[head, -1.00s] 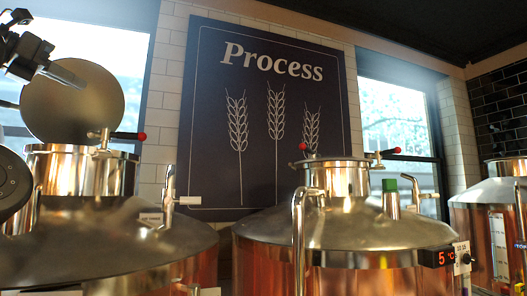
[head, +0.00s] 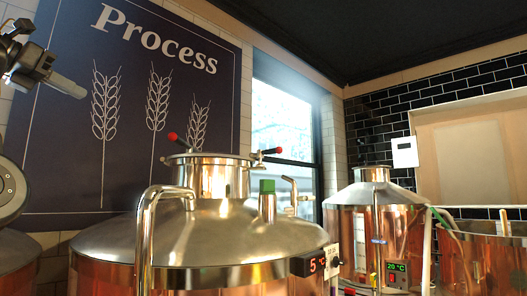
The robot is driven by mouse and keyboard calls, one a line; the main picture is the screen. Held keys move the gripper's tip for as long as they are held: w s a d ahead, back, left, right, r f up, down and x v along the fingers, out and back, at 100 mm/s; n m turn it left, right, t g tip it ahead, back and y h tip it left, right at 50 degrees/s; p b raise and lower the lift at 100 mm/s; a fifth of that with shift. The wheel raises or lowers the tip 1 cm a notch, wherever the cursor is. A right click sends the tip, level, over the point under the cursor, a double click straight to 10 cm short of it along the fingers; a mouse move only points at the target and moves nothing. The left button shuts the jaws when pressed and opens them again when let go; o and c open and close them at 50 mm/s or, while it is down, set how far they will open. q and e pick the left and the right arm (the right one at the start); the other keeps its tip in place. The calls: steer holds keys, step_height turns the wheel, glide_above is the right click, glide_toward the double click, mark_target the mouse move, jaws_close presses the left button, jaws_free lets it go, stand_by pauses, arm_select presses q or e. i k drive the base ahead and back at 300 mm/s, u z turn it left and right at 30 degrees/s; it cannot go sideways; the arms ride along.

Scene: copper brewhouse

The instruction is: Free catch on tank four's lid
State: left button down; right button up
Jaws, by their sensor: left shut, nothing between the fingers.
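A copper tank (head: 180,278) with a domed steel top stands in the centre foreground. Its neck carries a flat round lid (head: 208,157), seen nearly edge-on and down on the neck. My left gripper (head: 80,91) is at the upper left, shut and empty, apart from the lid and catches in the picture. My right gripper is out of view.
A bent steel pipe (head: 146,225) rises before the centre tank, and a green-capped fitting (head: 267,201) stands on its top. A red display (head: 314,264) reads 5. Another copper tank (head: 350,235) and an open copper vessel (head: 490,265) stand right. A dark "Process" board (head: 120,100) hangs behind.

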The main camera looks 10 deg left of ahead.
mark_target(272, 151)
steer(key=z, duration=0.4)
steer(key=i, duration=1.25)
steer(key=z, duration=0.15)
